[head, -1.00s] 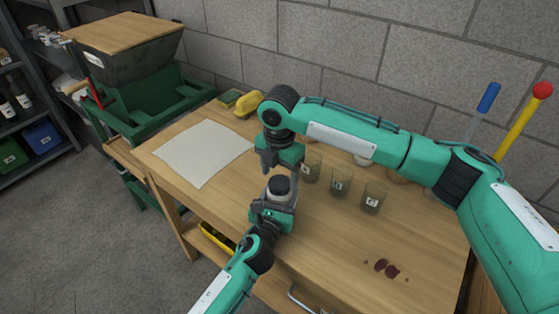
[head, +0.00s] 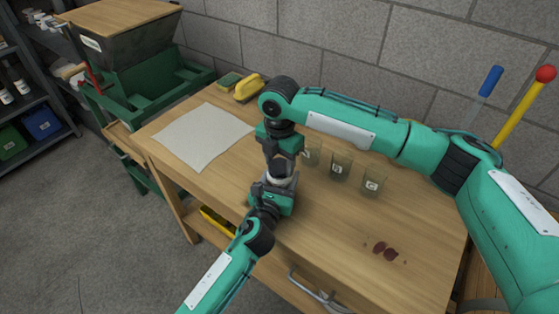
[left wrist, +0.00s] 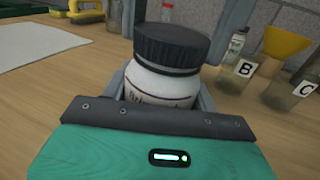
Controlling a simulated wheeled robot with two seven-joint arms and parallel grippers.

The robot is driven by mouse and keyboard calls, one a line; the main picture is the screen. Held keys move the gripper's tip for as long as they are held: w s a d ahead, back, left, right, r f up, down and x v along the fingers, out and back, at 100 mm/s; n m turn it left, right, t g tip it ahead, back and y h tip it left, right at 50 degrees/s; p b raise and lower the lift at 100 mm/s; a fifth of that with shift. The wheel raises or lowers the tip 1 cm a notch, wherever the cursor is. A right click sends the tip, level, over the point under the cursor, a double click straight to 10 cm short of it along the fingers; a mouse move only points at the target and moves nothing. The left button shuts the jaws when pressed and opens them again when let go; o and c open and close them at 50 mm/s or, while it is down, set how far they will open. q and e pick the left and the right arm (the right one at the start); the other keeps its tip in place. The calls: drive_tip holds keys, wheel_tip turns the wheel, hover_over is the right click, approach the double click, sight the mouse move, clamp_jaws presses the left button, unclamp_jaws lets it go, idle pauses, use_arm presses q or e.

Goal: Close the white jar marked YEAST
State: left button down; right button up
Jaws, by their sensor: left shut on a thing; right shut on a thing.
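A white jar (left wrist: 160,85) with a black screw lid (left wrist: 172,46) stands between the fingers of my left gripper (left wrist: 160,100). Its label is mostly hidden behind the gripper body. In the head view the jar (head: 279,181) shows only as a pale strip. My left gripper (head: 273,189) is shut around the jar's body from the near side. My right gripper (head: 280,168) points straight down over the jar and is shut on the lid, which it hides in the head view. The lid sits on the jar's mouth; I cannot tell how tightly.
Glass beakers marked B (head: 340,167) and C (head: 373,182) stand right of the jar, with another (head: 313,153) beside them. A white sheet (head: 203,135) lies at left, a yellow brush (head: 248,87) behind. Dark red stains (head: 385,250) mark the clear front right of the bench (head: 330,235).

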drive_tip(key=m, duration=1.8)
drive_tip(key=o, duration=1.2)
wheel_tip(320, 180, up, 12)
drive_tip(key=shift+f, duration=0.1)
